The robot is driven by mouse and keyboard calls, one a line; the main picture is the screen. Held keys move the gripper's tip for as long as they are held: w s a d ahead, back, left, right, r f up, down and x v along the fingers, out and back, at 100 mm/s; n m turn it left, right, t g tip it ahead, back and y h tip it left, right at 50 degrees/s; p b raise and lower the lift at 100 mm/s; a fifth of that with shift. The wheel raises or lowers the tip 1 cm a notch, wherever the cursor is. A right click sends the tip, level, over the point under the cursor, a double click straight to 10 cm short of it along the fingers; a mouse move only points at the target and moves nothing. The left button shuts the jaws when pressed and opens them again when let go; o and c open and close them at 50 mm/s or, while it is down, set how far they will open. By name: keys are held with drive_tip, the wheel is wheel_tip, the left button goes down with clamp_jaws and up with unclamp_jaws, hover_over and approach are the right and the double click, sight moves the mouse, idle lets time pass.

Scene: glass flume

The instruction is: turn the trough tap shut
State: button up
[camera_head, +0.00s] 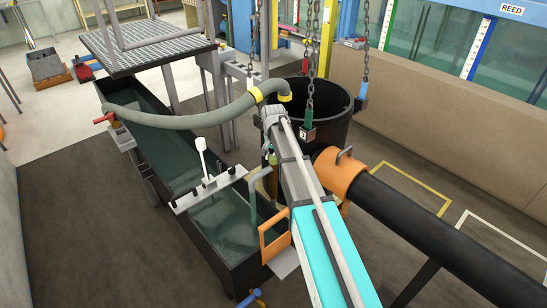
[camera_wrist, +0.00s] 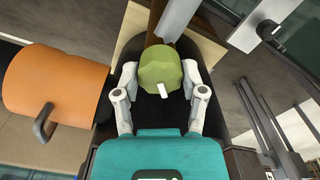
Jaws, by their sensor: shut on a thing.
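An olive-green faceted knob (camera_wrist: 158,64) with a small white pointer, the trough tap's handle, sits in the middle of the wrist view. My gripper (camera_wrist: 160,84) has its two grey fingers on either side of the knob and is shut on it. A brown post or pipe runs up behind the knob. In the head view my arm reaches up from the bottom and covers most of the gripper and knob. The dark trough (camera_head: 196,240) with greenish water lies to the left of my arm.
A black pipe (camera_head: 440,235) with an orange flange (camera_head: 338,172) lies close on the right. A black round tank (camera_head: 325,118) stands behind my arm, with hanging chains (camera_head: 310,60) above. A grey hose (camera_head: 190,119) crosses the trough. Open floor lies at the left.

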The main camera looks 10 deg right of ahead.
drive_tip(key=m, duration=0.3)
drive_tip(key=shift+m, duration=0.3)
drive_tip(key=m, duration=0.4)
idle(0.4)
drive_tip(key=o, duration=1.1)
drive_tip(key=shift+o, duration=0.2)
